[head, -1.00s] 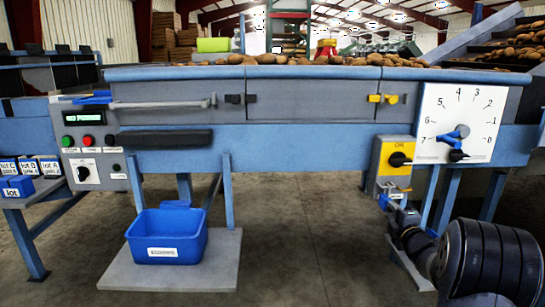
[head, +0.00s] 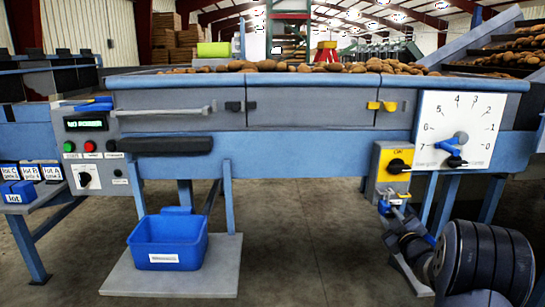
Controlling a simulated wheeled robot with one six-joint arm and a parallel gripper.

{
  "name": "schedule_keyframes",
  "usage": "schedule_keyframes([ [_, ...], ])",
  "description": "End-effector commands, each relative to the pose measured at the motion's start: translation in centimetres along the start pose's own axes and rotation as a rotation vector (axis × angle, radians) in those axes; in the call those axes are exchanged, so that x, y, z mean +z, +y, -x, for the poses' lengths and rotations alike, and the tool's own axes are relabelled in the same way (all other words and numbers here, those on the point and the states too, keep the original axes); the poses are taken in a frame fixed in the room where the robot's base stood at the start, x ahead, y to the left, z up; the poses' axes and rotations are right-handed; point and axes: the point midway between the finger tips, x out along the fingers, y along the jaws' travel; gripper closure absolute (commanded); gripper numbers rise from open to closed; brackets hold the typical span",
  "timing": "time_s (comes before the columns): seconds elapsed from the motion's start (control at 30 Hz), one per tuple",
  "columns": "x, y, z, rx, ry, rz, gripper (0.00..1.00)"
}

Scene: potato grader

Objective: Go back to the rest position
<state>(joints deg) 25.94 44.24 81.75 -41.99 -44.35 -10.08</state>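My arm, dark and ribbed at its near end, appears to fill the lower right of the head view. Its small far end, seemingly my gripper (head: 393,207), shows grey and blue just below the yellow switch box (head: 394,165). It overlaps the box's lower edge in the picture; I cannot tell whether it touches. The fingers are too small and cluttered to read, and I see nothing clearly held.
The blue grader frame (head: 300,156) spans the view, with a control panel (head: 92,150) at left and a white dial (head: 475,112) at right. A blue bin (head: 167,244) stands on a grey board (head: 225,262). The concrete floor (head: 300,245) between bin and arm is clear.

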Motion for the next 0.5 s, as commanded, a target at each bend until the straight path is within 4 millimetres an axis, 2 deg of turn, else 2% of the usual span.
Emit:
schedule_keyframes([
  [0.5,-0.30,0.46,0.01,-0.001,-0.002,-0.469,0.70],
])
